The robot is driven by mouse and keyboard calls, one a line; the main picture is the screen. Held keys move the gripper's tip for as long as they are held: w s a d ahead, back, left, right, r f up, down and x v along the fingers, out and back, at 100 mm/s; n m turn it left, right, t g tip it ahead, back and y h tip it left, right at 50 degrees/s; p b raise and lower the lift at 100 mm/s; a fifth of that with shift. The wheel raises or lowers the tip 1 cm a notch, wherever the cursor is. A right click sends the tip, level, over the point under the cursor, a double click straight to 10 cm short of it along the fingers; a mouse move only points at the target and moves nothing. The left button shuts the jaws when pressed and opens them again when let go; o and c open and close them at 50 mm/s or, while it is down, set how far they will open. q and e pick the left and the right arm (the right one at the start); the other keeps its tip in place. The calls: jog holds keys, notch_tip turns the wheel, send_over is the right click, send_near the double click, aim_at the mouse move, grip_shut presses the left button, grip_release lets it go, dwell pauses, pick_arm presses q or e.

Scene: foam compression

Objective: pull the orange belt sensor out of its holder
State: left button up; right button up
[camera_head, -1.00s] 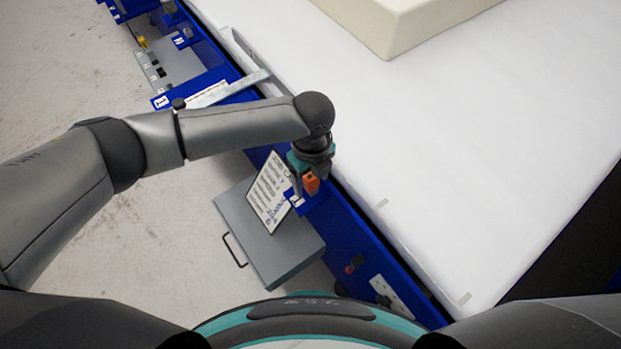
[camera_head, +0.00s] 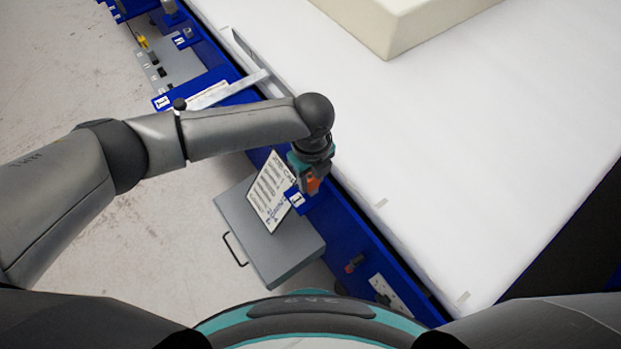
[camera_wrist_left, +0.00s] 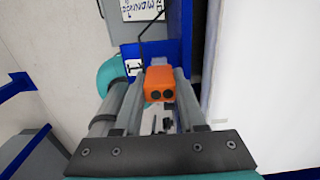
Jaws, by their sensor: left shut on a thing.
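The orange belt sensor (camera_wrist_left: 159,84) is a small block with two dark round lenses. It sits between the fingers of my left gripper (camera_head: 312,184), which is shut on it. In the left wrist view my left gripper (camera_wrist_left: 158,100) has one finger on each side of the sensor. The blue holder (camera_head: 301,201), with a white label, is close beside the fingers on the blue frame; it also shows in the left wrist view (camera_wrist_left: 131,56). Whether the sensor still touches the holder is hidden. My right gripper is not in view.
The blue machine frame (camera_head: 335,232) runs along the white table surface (camera_head: 470,150). A grey box (camera_head: 265,250) with a handle and a written sheet (camera_head: 268,192) is below the holder. A cream foam block (camera_head: 400,30) lies at the top. Floor is clear at left.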

aim_at(311, 176)
pick_arm(q)
grip_shut()
jog(key=shift+r, duration=0.1)
jog(key=shift+r+p, duration=2.95)
jog(key=shift+p, duration=0.4)
